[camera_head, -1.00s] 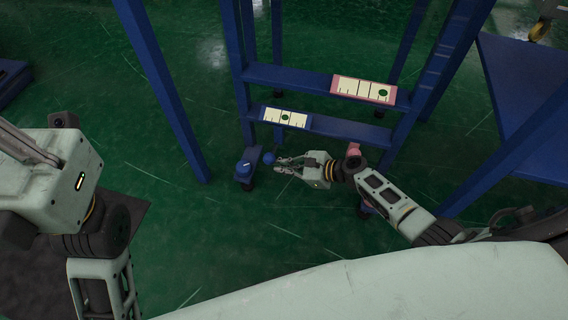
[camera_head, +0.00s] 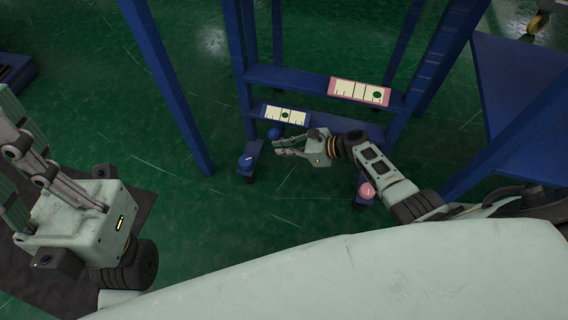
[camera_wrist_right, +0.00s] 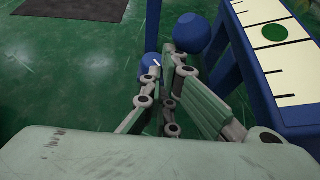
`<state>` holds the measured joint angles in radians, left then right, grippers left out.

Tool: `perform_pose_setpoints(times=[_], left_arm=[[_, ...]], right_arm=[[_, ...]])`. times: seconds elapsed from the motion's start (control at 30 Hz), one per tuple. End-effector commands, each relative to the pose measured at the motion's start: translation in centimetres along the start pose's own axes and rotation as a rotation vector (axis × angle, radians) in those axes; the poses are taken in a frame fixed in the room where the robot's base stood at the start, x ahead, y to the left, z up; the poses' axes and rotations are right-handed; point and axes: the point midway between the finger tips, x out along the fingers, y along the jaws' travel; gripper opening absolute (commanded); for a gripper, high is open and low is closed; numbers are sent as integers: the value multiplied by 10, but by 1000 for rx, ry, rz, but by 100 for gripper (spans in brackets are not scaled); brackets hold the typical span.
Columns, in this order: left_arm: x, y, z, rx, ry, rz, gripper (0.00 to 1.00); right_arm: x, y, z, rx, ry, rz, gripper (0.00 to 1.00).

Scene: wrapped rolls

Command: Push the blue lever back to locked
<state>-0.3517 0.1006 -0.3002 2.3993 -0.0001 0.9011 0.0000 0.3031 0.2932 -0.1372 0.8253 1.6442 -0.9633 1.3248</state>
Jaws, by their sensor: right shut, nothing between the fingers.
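The blue lever's round knob (camera_head: 274,133) is just below the small cream scale with a green dot (camera_head: 285,115) on the lower blue crossbar. The knob also shows in the right wrist view (camera_wrist_right: 192,33). My right gripper (camera_head: 276,147) is shut and empty, its fingertips just below the knob in the head view. In the wrist view, the fingers (camera_wrist_right: 172,62) are just in front of the knob; I cannot tell whether they touch it. My left gripper (camera_head: 14,135) is at the left edge, partly cut off, away from the lever.
A blue round dial (camera_head: 246,162) sits on the left foot, close left of my right fingers. A pink dial (camera_head: 367,190) is on the right foot. A pink-edged scale (camera_head: 360,92) is on the upper crossbar. Blue posts stand around. Green floor in front is clear.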

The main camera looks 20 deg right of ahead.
Motion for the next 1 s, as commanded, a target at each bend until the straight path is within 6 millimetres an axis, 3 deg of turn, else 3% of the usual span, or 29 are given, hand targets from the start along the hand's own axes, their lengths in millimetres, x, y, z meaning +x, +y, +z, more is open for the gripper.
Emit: perform_pose_setpoints(times=[0.67,1.0], left_arm=[[2,0,-1,1,4,0,0],[2,0,0,0,2,0,0]], right_arm=[[-2,-3,5,13,-2,5,0],[-22,-3,41,8,-2,5,0]])
